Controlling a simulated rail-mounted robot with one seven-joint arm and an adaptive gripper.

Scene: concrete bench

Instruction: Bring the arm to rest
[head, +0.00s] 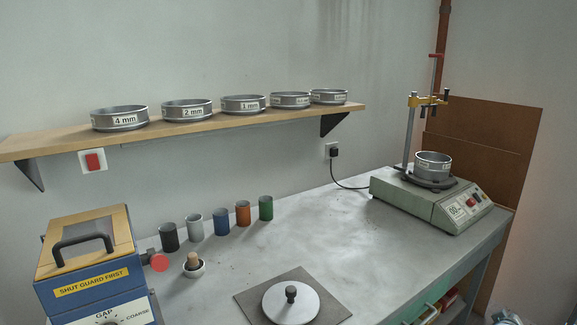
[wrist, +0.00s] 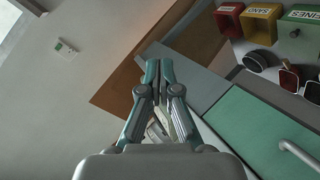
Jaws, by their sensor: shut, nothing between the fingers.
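My gripper (wrist: 158,70) shows in the wrist view, its two teal-tipped fingers close together, shut and empty. It points past a brown board (wrist: 180,55) on the wall, with a green panel (wrist: 245,130) to its right. The fingers appear clear of everything, though depth is hard to judge. In the head view the gripper cannot be made out; a small grey shape at the bottom right edge is too cut off to name.
In the head view, the concrete bench (head: 330,217) holds a sieve shaker (head: 432,200), several coloured cups, a lidded plate (head: 291,302) and a blue machine (head: 95,275). A shelf (head: 185,131) carries sieves. Labelled bins (wrist: 262,25) show in the wrist view.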

